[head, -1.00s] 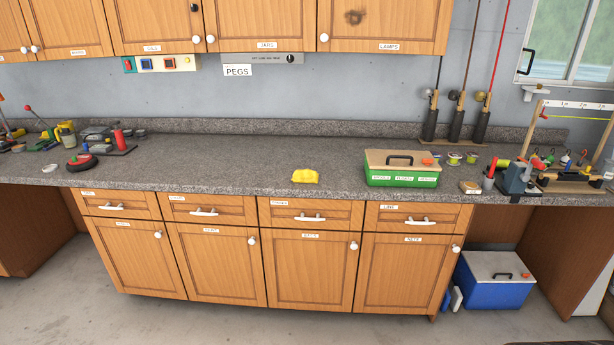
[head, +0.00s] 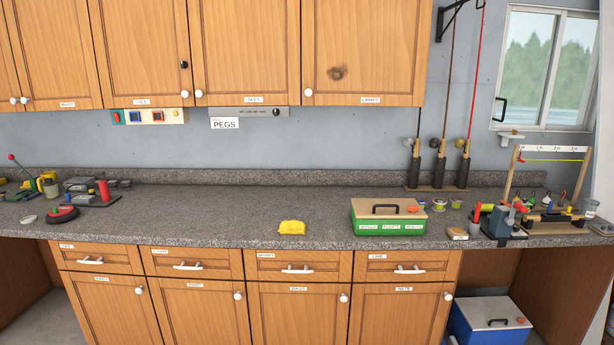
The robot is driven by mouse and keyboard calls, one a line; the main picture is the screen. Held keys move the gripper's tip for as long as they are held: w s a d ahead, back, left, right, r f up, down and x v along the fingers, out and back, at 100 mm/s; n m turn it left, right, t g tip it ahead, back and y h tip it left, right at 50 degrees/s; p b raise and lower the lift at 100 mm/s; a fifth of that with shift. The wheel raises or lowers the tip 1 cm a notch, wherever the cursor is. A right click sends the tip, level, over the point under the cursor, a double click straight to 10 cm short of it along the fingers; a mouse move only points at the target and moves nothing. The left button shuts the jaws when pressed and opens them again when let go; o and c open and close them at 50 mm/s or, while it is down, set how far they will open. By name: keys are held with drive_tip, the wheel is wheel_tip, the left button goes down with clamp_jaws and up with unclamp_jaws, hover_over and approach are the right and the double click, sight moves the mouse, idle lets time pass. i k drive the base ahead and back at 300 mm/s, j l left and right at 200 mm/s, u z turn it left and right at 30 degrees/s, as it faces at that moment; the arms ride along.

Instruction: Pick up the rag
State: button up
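A yellow rag (head: 292,228) lies crumpled on the speckled grey countertop (head: 200,220), near its front edge and above the drawers. Bare counter surrounds it. My gripper is not in the head view, so its place relative to the rag does not show.
A green tackle box (head: 388,222) with a tan lid stands right of the rag. Fishing rods (head: 440,165) stand in a rack behind it. A small vise (head: 500,222) is farther right. A red cylinder (head: 104,191) and small items sit at left. Wall cabinets (head: 245,50) hang above.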

sight(293, 228)
drive_tip(key=i+j, duration=0.15)
drive_tip(key=i, duration=0.75)
drive_tip(key=i+j, duration=0.2)
drive_tip(key=i, duration=0.75)
drive_tip(key=i+j, duration=0.15)
drive_tip(key=i, duration=0.75)
drive_tip(key=j+u, duration=0.05)
